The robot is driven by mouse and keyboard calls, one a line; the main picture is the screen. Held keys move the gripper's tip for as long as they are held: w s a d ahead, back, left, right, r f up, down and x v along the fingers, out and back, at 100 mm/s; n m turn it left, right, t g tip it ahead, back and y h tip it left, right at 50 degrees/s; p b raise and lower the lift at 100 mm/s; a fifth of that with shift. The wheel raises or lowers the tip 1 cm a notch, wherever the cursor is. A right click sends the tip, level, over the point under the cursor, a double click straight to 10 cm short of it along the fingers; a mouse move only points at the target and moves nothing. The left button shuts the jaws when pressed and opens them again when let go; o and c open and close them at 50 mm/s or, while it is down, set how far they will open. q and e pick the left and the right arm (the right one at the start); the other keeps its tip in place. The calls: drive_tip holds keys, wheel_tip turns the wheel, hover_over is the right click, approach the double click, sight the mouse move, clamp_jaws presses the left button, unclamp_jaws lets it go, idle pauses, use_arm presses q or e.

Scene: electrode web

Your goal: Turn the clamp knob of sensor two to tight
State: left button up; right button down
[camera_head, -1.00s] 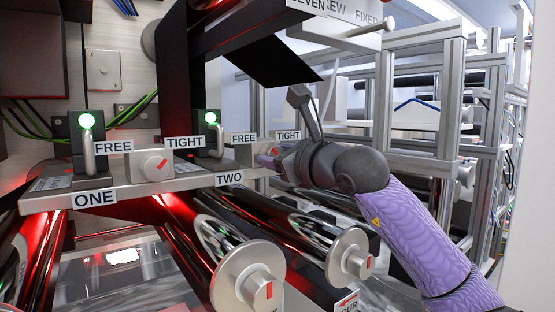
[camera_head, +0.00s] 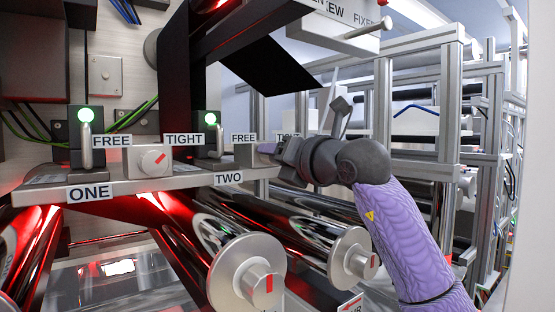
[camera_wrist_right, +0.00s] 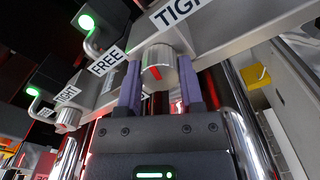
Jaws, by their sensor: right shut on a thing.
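The clamp knob of sensor two (camera_wrist_right: 158,70) is a silver cylinder with a red mark, between the FREE and TIGHT labels in the right wrist view. My right gripper (camera_wrist_right: 159,84) has its purple fingers on both sides of the knob and is shut on it. In the head view this gripper (camera_head: 268,148) reaches the shelf from the right, and its body hides the knob. Sensor two (camera_head: 212,135) has a lit green lamp and stands left of it. The TIGHT label (camera_head: 287,134) there is partly covered by my wrist. My left gripper is not in view.
Sensor one (camera_head: 86,135) and its knob (camera_head: 153,161) are farther left on the same shelf (camera_head: 130,187). Shiny rollers with silver end caps (camera_head: 247,272) lie below. A dark web (camera_head: 265,75) hangs above. A metal frame (camera_head: 445,120) stands behind at right.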

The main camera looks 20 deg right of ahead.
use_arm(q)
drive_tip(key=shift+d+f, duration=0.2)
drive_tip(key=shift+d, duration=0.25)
use_arm(e)
drive_tip(key=m, duration=0.6)
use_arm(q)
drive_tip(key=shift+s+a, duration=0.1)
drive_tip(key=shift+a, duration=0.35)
use_arm(e)
drive_tip(key=shift+c, duration=2.1)
unclamp_jaws()
drive_tip(key=shift+d, duration=0.1)
drive_tip(key=shift+o, duration=1)
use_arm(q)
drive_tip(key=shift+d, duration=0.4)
